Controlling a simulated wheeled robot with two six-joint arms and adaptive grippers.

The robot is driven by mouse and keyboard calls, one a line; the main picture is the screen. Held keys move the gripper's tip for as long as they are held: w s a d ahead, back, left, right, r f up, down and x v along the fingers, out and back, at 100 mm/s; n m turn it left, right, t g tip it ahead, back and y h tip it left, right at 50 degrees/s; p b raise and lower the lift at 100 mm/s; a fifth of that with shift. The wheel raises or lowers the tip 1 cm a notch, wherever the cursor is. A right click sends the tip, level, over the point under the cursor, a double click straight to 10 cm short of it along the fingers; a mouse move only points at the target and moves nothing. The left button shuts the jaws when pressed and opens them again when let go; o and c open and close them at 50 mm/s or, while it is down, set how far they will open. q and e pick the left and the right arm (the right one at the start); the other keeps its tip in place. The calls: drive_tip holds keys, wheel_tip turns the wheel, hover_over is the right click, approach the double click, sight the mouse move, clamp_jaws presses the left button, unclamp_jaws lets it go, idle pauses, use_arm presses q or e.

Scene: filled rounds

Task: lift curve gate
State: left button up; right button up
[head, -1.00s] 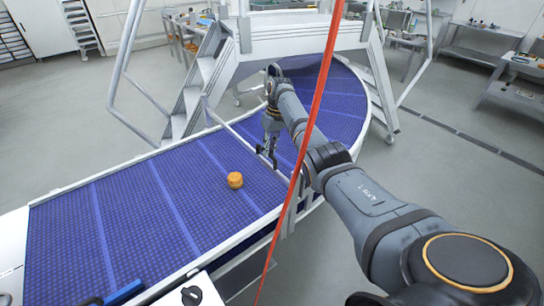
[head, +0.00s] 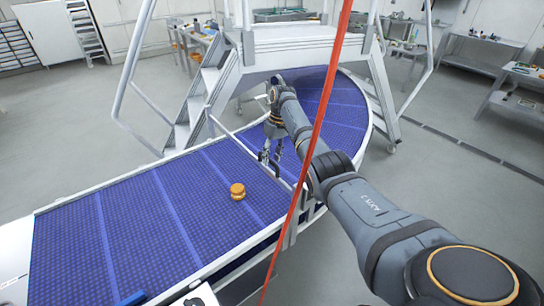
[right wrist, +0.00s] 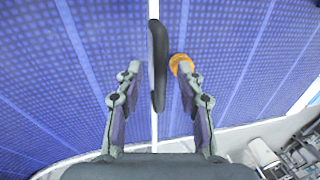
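The curve gate (head: 236,141) is a thin pale bar lying across the blue belt. In the right wrist view the bar (right wrist: 155,130) runs upright in the picture and carries a dark, elongated handle (right wrist: 158,65). My right gripper (head: 270,160) reaches down over the bar. In the wrist view the right gripper (right wrist: 160,77) is open, with one finger on each side of the handle and visible gaps to both. The handle is hard to make out in the head view. My left gripper is not in view.
An orange filled round (head: 238,191) lies on the blue belt (head: 140,225) near the gate; in the wrist view it (right wrist: 181,64) shows just beyond the right finger. A white stepped platform (head: 290,45) stands over the belt behind. A red cord (head: 318,120) crosses the view.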

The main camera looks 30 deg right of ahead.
wheel_tip(320, 180, up, 12)
drive_tip(key=d, duration=0.2)
drive_tip(key=shift+d+f, duration=0.15)
idle(0.4)
